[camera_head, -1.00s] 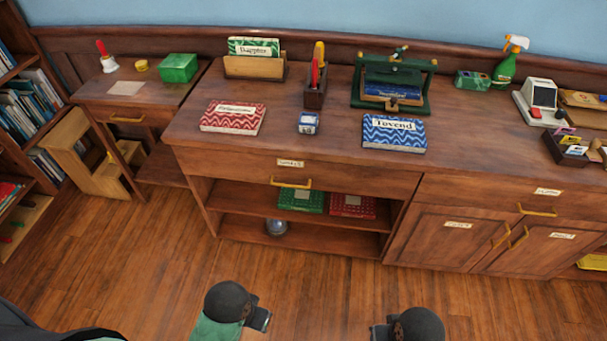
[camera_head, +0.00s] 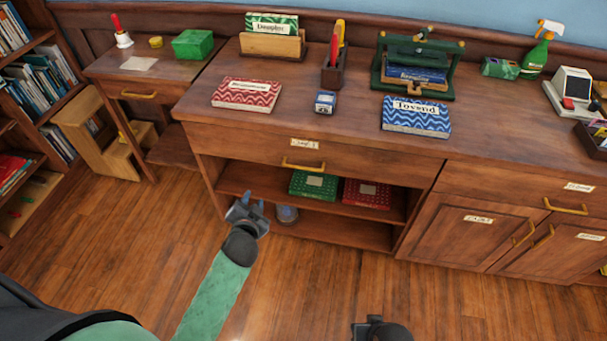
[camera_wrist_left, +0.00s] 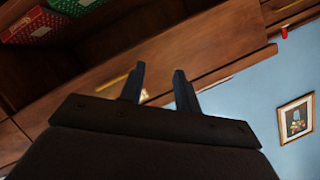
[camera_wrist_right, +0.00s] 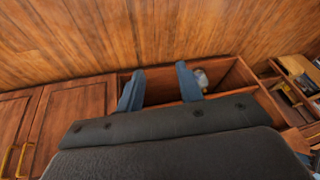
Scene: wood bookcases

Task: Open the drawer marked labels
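A wide wooden drawer (camera_head: 240,143) is shut under the counter top, with a small white label (camera_head: 305,144) above its brass handle (camera_head: 303,167). A second shut drawer (camera_head: 480,183) at the right also has a label (camera_head: 580,187) and a brass handle (camera_head: 566,208). Both labels are too small to read surely. My left gripper (camera_head: 251,198) is open and empty, below and left of the wide drawer's handle, apart from it. In the left wrist view its fingers (camera_wrist_left: 160,69) are spread before the drawer front. My right gripper (camera_head: 366,323) is low at the bottom edge, open in its wrist view (camera_wrist_right: 159,69).
Open shelves under the wide drawer hold a green box (camera_head: 313,185), a red box (camera_head: 366,194) and a grey round object (camera_head: 287,213). Cupboard doors (camera_head: 461,227) stand at the right. A step stool (camera_head: 88,132) is at the left. The floor in front is clear.

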